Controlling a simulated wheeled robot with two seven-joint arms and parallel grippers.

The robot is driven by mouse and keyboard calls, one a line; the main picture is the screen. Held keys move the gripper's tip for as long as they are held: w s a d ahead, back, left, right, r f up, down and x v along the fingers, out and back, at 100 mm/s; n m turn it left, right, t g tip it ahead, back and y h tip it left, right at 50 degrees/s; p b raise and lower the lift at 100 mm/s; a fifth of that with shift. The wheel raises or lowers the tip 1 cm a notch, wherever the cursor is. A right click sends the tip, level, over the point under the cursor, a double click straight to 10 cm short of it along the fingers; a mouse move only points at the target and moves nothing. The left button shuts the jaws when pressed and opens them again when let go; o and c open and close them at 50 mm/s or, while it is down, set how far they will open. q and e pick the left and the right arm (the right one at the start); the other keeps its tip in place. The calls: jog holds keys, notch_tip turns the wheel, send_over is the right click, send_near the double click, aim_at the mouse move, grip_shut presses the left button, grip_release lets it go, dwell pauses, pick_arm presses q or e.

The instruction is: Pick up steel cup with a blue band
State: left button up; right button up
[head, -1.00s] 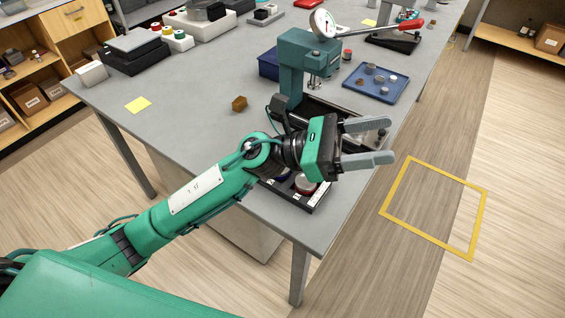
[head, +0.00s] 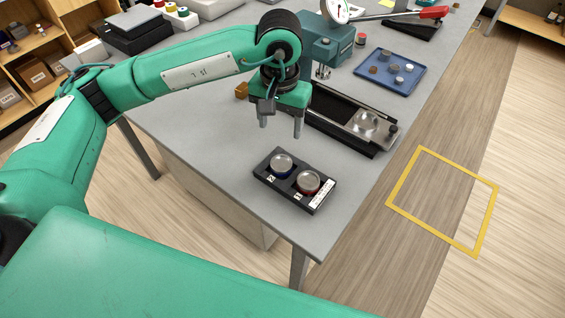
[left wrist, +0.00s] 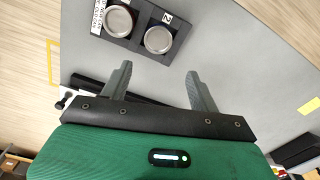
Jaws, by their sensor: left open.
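The steel cup with a blue band (head: 281,162) sits in the left well of a black two-well holder (head: 318,201) near the table's front corner. A similar cup with a red band (head: 308,181) sits in the other well. In the left wrist view the blue-banded cup appears to be the right one (left wrist: 158,39), beside the red one (left wrist: 117,22); their bands are hidden there. My left gripper (head: 282,129) is open and empty, fingers pointing down, above the table and behind the holder. Its fingers also show in the left wrist view (left wrist: 157,72), apart from the cups. My right gripper is not in view.
A black tray with a metal slide (head: 345,120) lies right behind the holder. A teal press (head: 325,45) stands behind my left gripper. A blue tray (head: 390,75) with small parts is further back. The table left of the holder is clear.

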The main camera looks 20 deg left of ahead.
pick_arm(q)
jog(key=p, duration=0.2)
send_over(281, 164)
notch_tip(281, 164, down, 8)
jog(key=shift+a+r, duration=0.1)
jog(key=shift+r, duration=0.15)
jog(key=shift+f+p, duration=0.5)
jog(key=shift+f, duration=0.05)
notch_tip(281, 164, down, 3)
jog(key=shift+s+f+p, duration=0.1)
jog(key=shift+p, duration=0.7)
jog(key=shift+f, duration=0.45)
jog(key=c, duration=1.1)
